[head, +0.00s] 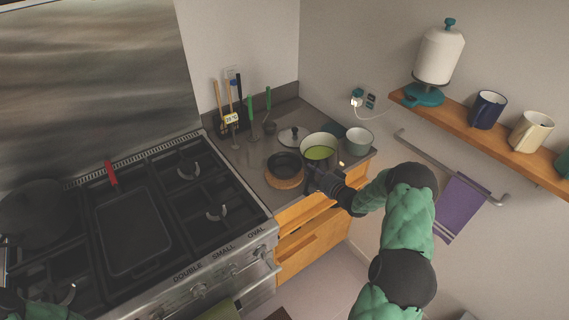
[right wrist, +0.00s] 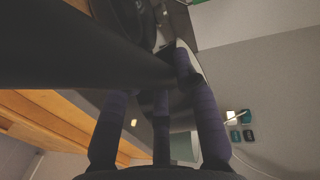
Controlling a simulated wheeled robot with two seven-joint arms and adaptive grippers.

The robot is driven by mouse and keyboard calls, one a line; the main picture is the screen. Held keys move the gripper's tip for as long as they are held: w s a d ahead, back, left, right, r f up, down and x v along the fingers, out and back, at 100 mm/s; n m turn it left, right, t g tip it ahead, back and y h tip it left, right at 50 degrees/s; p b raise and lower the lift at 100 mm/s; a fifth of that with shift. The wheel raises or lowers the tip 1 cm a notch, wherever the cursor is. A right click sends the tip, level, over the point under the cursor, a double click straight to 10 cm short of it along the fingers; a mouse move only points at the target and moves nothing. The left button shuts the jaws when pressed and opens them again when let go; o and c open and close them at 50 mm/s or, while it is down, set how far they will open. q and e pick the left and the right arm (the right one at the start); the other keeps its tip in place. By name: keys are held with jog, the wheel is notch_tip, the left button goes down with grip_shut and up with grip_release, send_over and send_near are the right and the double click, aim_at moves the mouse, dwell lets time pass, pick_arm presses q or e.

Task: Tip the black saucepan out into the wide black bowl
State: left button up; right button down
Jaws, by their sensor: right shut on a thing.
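The saucepan (head: 320,151) with green contents is on the right part of the counter in the head view. It looks level; whether its base touches the counter is hidden. My right gripper (head: 318,178) is at its near side, shut on its handle. In the right wrist view the fingers of my right gripper (right wrist: 160,80) close around a dark bar, which looks like the handle. The wide black bowl (head: 284,161) stands just left of the saucepan, on a round brown woven base.
A grey-green pot (head: 358,140) stands right of the saucepan. A lid (head: 289,137) and a utensil holder (head: 229,121) are behind. The stove (head: 150,215) lies left. A wooden shelf (head: 480,138) with mugs and a towel rail (head: 450,165) are on the right wall.

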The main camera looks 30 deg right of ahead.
jog(key=shift+w+a+r+n, duration=0.15)
jog(key=shift+a+r+n, duration=0.1)
jog(key=shift+a+n, duration=0.15)
jog(key=shift+w+a+r+n+g+h+p, duration=0.25)
jog(key=shift+a+r+n+g+h+p, duration=0.2)
jog(key=shift+a+r+n, duration=0.5)
jog(key=shift+w+a+n+g, duration=0.15)
jog(key=shift+a+n+g, duration=0.1)
jog(key=shift+a+n, duration=0.3)
jog(key=shift+h, duration=0.25)
jog(key=shift+w+a+r+n, duration=0.1)
jog(key=shift+a+r+n, duration=0.1)
jog(key=shift+n, duration=0.2)
dwell(0.4)
jog(key=shift+a+f+n+g+h+b, duration=0.1)
jog(key=shift+f+n+g+h+b, duration=0.2)
jog(key=shift+f+n+h+b, duration=0.15)
dwell(0.3)
